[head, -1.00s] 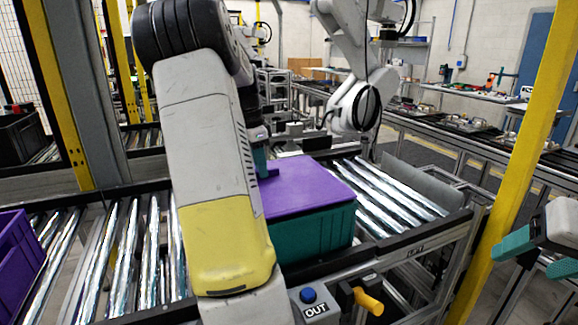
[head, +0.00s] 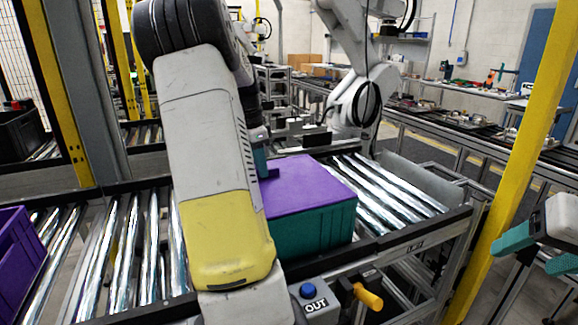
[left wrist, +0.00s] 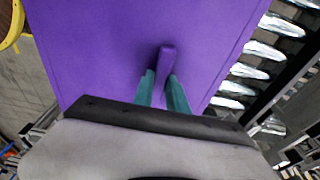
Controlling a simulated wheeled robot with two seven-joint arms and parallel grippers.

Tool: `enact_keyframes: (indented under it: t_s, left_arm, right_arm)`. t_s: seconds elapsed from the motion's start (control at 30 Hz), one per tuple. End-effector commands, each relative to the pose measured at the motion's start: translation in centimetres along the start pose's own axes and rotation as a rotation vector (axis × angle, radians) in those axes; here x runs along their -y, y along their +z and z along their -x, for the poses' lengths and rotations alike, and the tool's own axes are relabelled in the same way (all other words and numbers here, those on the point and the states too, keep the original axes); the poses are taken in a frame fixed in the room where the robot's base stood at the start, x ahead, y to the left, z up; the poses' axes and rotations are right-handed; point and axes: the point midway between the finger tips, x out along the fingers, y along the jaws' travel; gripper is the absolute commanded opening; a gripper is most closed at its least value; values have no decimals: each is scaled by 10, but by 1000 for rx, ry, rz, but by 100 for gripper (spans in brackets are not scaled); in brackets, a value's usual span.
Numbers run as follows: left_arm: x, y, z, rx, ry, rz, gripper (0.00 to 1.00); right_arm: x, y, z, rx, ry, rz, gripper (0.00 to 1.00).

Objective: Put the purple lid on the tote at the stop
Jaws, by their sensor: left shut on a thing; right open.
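The purple lid (head: 306,184) lies on top of the teal tote (head: 318,230) on the roller conveyor. Its edges look lined up with the tote's rim on the sides I can see; my left arm hides its left part. In the left wrist view the lid (left wrist: 110,50) fills much of the picture, with its upright purple handle (left wrist: 166,62) between my fingers. My left gripper (left wrist: 163,85) is shut on this handle; its teal finger also shows in the head view (head: 262,162). My right gripper (head: 538,252) is open and empty at the right edge, away from the tote.
A purple tote (head: 18,262) stands on the rollers at the far left. A control box marked OUT (head: 318,302) with a blue button and a yellow handle (head: 368,297) sits at the conveyor's front. A yellow post (head: 520,150) stands between the conveyor and my right gripper. Rollers right of the tote are bare.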

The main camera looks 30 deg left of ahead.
Motion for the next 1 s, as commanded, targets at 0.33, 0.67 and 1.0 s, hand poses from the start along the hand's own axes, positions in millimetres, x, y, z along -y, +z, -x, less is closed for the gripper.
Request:
enact_keyframes:
  t_s: [0.33,0.67,1.0]
  left_arm:
    - [0,0,0,0,-1,0,43]
    - [1,0,20,-1,-4,1,43]
    - [1,0,71,0,-2,0,43]
  right_arm:
    - [0,0,0,0,0,0,64]
    - [0,0,0,0,0,0,64]
    - [0,0,0,0,0,0,64]
